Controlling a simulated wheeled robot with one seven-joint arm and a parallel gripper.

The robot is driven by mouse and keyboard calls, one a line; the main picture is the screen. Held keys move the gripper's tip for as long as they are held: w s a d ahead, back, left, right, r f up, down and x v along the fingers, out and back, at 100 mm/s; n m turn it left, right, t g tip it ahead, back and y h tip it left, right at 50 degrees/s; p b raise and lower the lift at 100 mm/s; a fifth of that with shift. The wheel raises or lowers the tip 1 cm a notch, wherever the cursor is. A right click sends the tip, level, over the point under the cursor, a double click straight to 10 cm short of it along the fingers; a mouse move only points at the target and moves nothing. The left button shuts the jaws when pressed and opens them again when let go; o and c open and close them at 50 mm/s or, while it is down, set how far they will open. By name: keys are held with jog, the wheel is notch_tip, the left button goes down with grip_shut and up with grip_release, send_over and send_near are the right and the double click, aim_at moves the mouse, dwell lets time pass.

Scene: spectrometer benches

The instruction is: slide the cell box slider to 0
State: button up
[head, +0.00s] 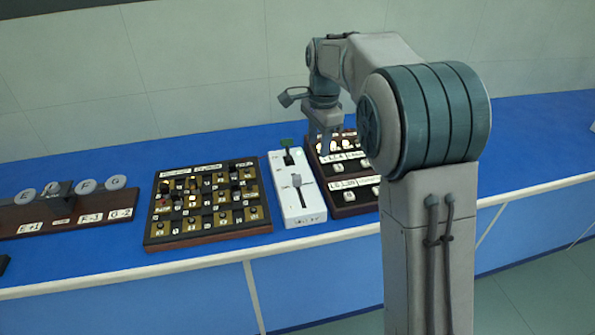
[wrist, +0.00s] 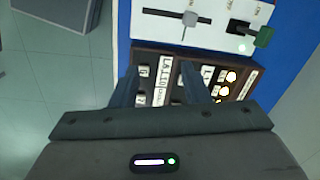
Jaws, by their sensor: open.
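A white box (head: 309,210) stands on the blue bench, with a grey slider knob (head: 296,180) in a long dark slot. The knob sits near the far end of that slot. A green-tipped lever (head: 287,143) stands in a second slot behind it. In the wrist view the white box (wrist: 160,28), grey knob (wrist: 190,18) and green lever (wrist: 264,37) lie at the top. Scale marks are too small to read. My gripper (head: 325,142) is open and empty above the dark board right of the box. Its fingers (wrist: 160,85) point toward that board, apart from the knob.
The dark board (head: 345,211) with white labelled keys sits close right of the white box. A wooden board of knobs and switches (head: 208,240) is on the left. A rack with round lettered discs (head: 80,228) is farther left. The wall stands behind the bench.

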jog(key=m, duration=0.2)
send_over(297, 176)
notch_tip(297, 176, down, 2)
jog(key=f, duration=0.1)
jog(key=shift+m, duration=0.4)
notch_tip(297, 176, down, 14)
jog(key=shift+r+p, duration=0.1)
jog(key=shift+p, duration=1.05)
grip_shut()
